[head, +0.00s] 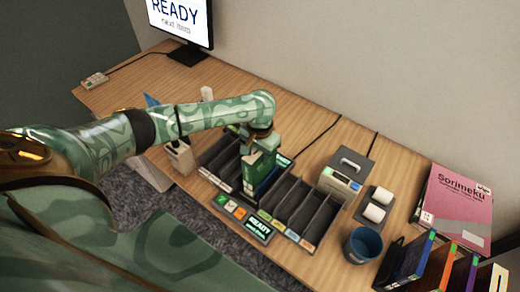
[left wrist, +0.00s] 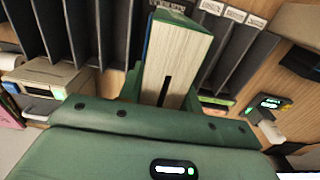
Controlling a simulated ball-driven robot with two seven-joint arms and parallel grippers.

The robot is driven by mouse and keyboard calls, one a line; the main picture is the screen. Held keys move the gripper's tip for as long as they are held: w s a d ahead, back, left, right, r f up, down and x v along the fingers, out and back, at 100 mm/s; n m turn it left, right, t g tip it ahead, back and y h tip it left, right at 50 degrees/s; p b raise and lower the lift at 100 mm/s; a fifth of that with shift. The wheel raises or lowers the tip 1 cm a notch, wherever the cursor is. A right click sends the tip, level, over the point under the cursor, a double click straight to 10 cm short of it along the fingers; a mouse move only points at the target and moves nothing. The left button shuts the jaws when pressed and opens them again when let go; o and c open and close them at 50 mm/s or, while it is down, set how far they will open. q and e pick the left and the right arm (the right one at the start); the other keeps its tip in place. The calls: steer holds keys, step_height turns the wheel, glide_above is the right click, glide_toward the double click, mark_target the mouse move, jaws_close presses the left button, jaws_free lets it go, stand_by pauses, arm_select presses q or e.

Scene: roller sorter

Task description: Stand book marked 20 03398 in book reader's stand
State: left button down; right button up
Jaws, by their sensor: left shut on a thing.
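My left gripper (head: 260,142) is shut on a green book (head: 254,174), which it holds upright over the dark slotted rack (head: 222,160). In the left wrist view the book's pale page edge (left wrist: 182,62) faces the camera between the green fingers (left wrist: 163,92). The book's number cannot be read, and I cannot tell whether its lower edge touches the rack. A small lit screen (head: 284,160) shows just behind the book. Which part is the reader's stand is not clear. My right gripper is not in view.
A pale device (head: 180,157) is left of the rack.

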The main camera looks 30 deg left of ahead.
arm_select(q)
steer(key=shift+f, duration=0.5)
stand_by(0.4)
steer(key=c, duration=0.9)
jaws_free()
step_height(320, 180, up, 16)
steer(key=p, duration=0.6)
steer(key=shift+r, duration=0.1)
